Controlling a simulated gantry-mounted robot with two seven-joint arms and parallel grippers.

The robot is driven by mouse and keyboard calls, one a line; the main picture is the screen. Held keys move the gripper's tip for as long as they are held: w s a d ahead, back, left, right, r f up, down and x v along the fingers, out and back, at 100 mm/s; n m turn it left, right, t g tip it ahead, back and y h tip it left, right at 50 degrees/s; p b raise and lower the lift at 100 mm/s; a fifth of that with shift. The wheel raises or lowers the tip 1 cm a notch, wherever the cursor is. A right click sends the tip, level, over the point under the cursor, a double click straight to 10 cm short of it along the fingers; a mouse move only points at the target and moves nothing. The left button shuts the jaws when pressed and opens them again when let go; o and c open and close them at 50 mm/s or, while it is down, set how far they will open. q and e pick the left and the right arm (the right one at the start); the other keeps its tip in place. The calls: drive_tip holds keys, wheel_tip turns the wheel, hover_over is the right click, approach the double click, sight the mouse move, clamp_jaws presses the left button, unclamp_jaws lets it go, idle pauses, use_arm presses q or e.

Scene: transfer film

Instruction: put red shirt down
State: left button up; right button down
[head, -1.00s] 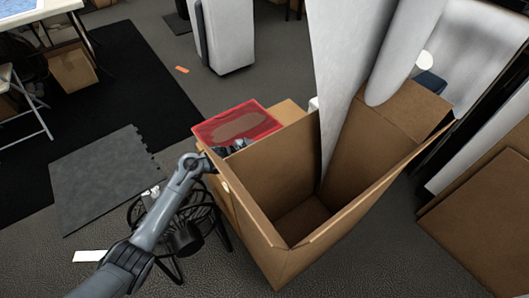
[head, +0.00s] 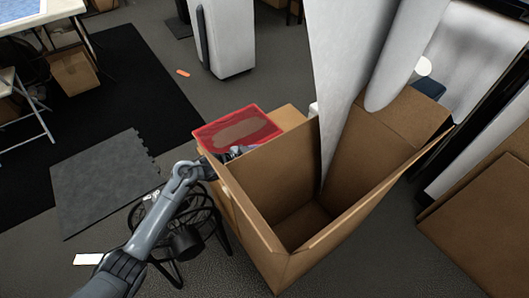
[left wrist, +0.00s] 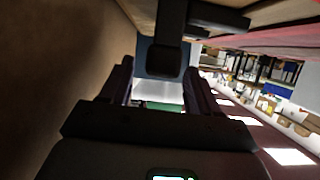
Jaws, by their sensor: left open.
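The red shirt (head: 262,136) looks like a flat, folded red rectangle with a paler patch in its middle. It lies over cardboard at the left of the tall open box. My left gripper (head: 236,152) is at the near edge of the red shirt, low and close to the box's left wall, and partly hidden there. In the left wrist view, my left gripper (left wrist: 160,88) has its fingers apart with no cloth visible between them. A reddish strip, which may be the shirt, runs along the upper right of that view. My right gripper is not in view.
The tall open cardboard box (head: 265,205) holds large white rolls (head: 340,60). A black wire stand (head: 205,225) is under my left arm. A grey mat (head: 105,180) lies to the left. A white cabinet (head: 228,40) stands behind, with open floor before it.

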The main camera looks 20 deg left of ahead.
use_arm(q)
drive_tip(key=p+v, duration=0.4)
drive_tip(key=v, duration=0.4)
drive_tip(key=shift+s+a+r, duration=0.2)
drive_tip(key=shift+s+r, duration=0.05)
drive_tip(key=shift+s, duration=0.05)
drive_tip(key=shift+s+a+r+p, duration=0.15)
drive_tip(key=shift+s+a+p, duration=0.2)
drive_tip(key=shift+s, duration=0.15)
